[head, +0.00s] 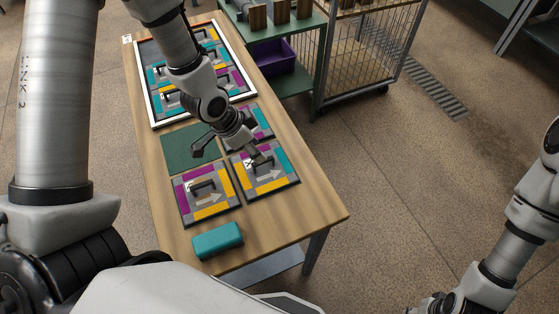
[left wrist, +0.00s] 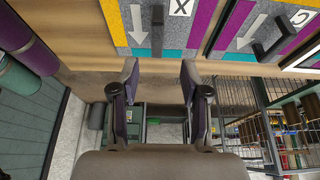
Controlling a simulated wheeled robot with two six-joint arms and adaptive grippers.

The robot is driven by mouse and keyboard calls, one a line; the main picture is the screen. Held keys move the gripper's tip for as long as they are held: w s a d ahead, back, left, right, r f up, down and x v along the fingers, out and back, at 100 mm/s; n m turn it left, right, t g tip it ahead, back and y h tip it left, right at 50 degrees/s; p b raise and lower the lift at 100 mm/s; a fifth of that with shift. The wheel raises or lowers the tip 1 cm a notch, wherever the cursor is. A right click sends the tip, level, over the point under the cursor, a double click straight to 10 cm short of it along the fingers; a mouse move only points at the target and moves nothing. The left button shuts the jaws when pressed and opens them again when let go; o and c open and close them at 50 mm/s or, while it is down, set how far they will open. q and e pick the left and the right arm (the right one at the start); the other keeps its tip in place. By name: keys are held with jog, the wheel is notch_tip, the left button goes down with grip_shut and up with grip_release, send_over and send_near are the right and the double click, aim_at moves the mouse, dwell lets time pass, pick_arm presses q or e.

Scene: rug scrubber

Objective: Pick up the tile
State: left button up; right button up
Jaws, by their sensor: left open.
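Several square tiles with grey, yellow, teal and purple bands, arrows and dark raised handles lie on the wooden table. One tile (head: 272,180) lies under my left gripper, one tile (head: 207,208) lies nearer to its left, and another tile (head: 262,120) is partly hidden behind my wrist. My left gripper (head: 232,152) is open and appears empty above them. In the left wrist view its open fingers (left wrist: 158,72) show below an X-marked tile (left wrist: 168,32) and a C-marked tile (left wrist: 282,22); nothing is between them. Only part of my right gripper (head: 430,304) shows at the bottom edge.
A white-framed tray (head: 156,112) with more tiles stands at the table's far end. A green pad (head: 178,148) and a teal block (head: 218,241) lie on the table (head: 310,208). A green shelf with a purple bin (head: 275,60) and a wire cage (head: 350,65) stand beyond its right side.

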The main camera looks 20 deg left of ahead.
aim_at(257, 181)
pick_arm(q)
jog(key=f, duration=0.3)
jog(key=shift+d+f+p, duration=0.2)
jog(key=shift+p, duration=0.15)
jog(key=x, duration=0.4)
jog(key=shift+d+r, duration=0.1)
jog(key=shift+r, duration=0.1)
jog(key=c, duration=0.5)
grip_shut()
